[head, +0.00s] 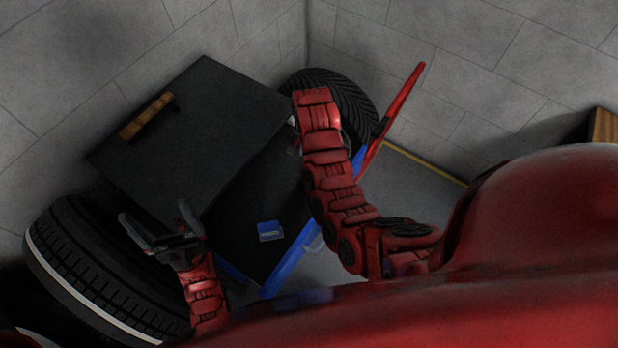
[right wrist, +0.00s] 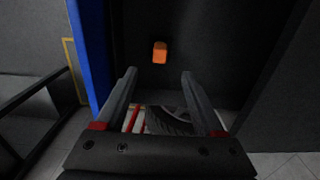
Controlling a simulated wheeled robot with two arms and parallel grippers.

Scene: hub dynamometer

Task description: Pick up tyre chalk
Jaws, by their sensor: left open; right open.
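A small orange block (right wrist: 160,52) rests on a dark surface in the right wrist view. A small blue box (head: 270,231) with a pale label lies on the black surface in the head view. I cannot tell for certain which is the tyre chalk. My right gripper (right wrist: 159,75) is open and empty; the orange block shows beyond its fingertips, roughly between them, without contact. In the head view the right gripper is hidden behind its own arm. My left gripper (head: 154,212) is open and empty, left of the blue box.
A raised dark panel (head: 215,110) bears a wooden-handled item (head: 147,115). A large tyre (head: 90,275) stands at lower left, another tyre (head: 345,95) at the back near the wall corner. A blue edge (right wrist: 88,55) runs along the dark surface.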

